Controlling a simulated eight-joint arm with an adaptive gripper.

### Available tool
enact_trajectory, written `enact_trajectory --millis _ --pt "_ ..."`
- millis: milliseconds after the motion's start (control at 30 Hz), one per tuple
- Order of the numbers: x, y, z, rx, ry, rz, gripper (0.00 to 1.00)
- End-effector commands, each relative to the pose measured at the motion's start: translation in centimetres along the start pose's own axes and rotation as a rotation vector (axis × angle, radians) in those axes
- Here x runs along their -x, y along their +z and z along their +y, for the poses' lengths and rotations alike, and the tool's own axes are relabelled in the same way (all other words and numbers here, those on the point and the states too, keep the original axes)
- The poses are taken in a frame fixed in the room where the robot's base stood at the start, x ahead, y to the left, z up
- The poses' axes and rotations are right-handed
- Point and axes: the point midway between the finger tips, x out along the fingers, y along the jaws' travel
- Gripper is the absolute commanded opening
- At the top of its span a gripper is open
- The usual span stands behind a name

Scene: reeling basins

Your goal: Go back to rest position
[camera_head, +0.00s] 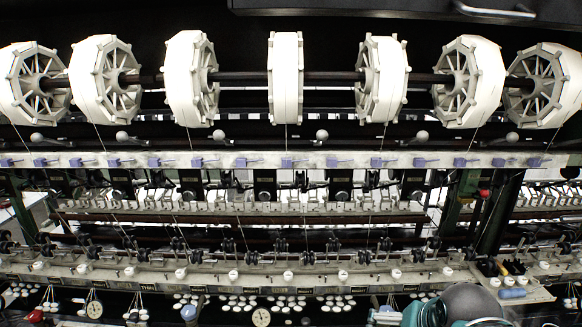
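Part of my arm (466,304) shows at the bottom edge, right of centre, as a dark grey rounded joint with teal and pale pieces beside it. It is cut off by the lower edge of the picture. I cannot make out any gripper fingers, so my gripper is not in view. Nothing held can be seen.
A long reeling machine fills the view. Several white reels (286,78) sit on a dark shaft across the top. A pale rail (330,160) with blue clips runs below them. White cocoons (322,304) lie in the dark basins along the bottom.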

Motion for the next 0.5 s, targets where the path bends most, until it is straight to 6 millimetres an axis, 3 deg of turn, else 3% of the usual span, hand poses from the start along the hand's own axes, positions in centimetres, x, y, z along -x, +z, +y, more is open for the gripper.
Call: enact_trajectory --millis 500 --pt "3.0 2.0 -3.6 0.332 -0.071 0.129 1.0"
